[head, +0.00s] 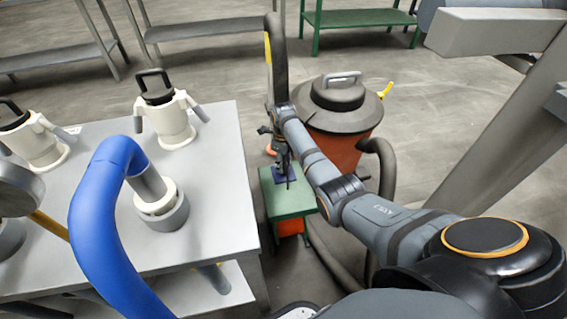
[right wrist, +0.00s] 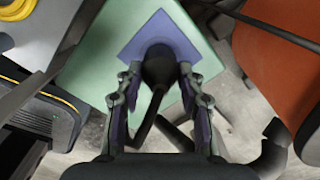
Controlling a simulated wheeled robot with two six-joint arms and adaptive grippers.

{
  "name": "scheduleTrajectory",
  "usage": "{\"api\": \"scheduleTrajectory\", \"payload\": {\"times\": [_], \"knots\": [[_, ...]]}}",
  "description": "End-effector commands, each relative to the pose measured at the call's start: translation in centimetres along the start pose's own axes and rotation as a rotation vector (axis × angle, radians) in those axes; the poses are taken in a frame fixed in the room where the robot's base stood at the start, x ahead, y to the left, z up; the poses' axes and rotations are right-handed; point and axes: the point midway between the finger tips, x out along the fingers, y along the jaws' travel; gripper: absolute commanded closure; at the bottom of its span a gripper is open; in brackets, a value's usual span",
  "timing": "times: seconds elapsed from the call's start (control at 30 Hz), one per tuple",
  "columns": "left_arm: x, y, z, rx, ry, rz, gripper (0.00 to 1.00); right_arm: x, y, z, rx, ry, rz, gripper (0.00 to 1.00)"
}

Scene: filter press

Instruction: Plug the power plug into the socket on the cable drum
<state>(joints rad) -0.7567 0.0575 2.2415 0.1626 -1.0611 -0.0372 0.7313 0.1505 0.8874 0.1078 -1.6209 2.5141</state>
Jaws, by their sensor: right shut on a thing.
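My right gripper (head: 284,163) reaches down over a small green stool (head: 290,203) in the head view. In the right wrist view, my right gripper (right wrist: 160,84) is shut on a dark, rounded plug-like thing (right wrist: 158,65) with a black cable trailing down from it. Beneath it a flat blue-purple square (right wrist: 137,45) lies on the green stool top (right wrist: 95,65). I cannot tell whether the plug touches the square. Its pins are hidden. I cannot clearly make out the cable drum or its socket. My left gripper is not in view.
An orange drum-shaped vacuum (head: 340,125) with a grey lid and dark hose stands right of the stool. A grey table (head: 225,190) at left bears white vessels (head: 165,118) and a thick blue hose (head: 90,215). Green shelving (head: 360,18) stands behind.

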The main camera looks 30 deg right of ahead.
Motion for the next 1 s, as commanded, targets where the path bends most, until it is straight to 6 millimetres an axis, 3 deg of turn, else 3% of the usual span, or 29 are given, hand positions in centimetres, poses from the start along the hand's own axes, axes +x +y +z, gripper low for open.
{"api": "scheduleTrajectory", "payload": {"times": [1.0], "knots": [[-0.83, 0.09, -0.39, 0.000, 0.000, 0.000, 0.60, 0.00, -0.01, 0.06, 0.000, 0.000, 0.000, 0.90]]}}
